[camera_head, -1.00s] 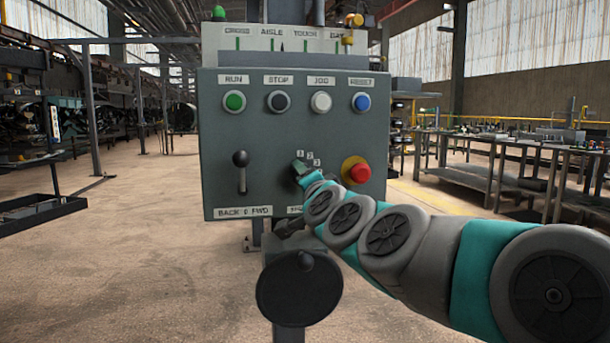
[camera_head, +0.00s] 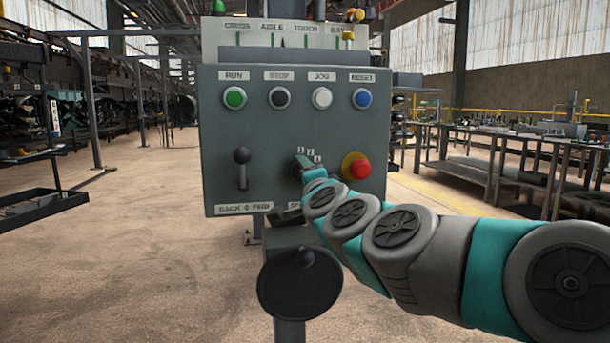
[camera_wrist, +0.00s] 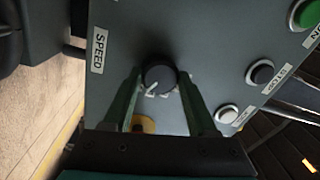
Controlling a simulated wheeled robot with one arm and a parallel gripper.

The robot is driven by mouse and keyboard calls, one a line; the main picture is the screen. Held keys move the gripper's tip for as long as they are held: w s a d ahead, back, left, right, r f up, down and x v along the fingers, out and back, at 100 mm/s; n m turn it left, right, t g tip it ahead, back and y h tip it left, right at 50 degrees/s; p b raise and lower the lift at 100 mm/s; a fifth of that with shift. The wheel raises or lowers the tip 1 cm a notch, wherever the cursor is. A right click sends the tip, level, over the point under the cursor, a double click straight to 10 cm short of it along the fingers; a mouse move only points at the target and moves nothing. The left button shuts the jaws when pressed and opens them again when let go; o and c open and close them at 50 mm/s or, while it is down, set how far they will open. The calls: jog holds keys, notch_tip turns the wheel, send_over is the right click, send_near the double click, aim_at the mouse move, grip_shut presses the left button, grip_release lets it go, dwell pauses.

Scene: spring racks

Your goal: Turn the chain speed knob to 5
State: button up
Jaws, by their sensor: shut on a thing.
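The speed knob (camera_wrist: 159,77) is a round dark knob on the grey-green control panel (camera_head: 215,130). In the wrist view it sits between the two green fingers of my gripper (camera_wrist: 160,80), which are shut on it. White marks show at its lower edge; I cannot read its setting. The SPEED label (camera_wrist: 100,50) is left of it. In the head view my gripper (camera_head: 303,166) is at the panel and hides most of the knob. The small numerals 1, 2 and 3 (camera_head: 309,153) show above it; any other numerals are hidden.
A red emergency stop button (camera_head: 360,170) is close to the right of my gripper. A black lever (camera_head: 241,168) stands to its left. RUN (camera_head: 235,97), STOP (camera_head: 279,97), JOG (camera_head: 322,97) and RESET (camera_head: 362,98) buttons line the panel above. A dark handwheel (camera_head: 300,285) is below.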

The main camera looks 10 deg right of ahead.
jog(key=o, duration=1.4)
jog(key=shift+c, duration=0.2)
jog(key=shift+s, duration=0.1)
jog(key=s, duration=0.7)
jog(key=shift+s+f, duration=0.3)
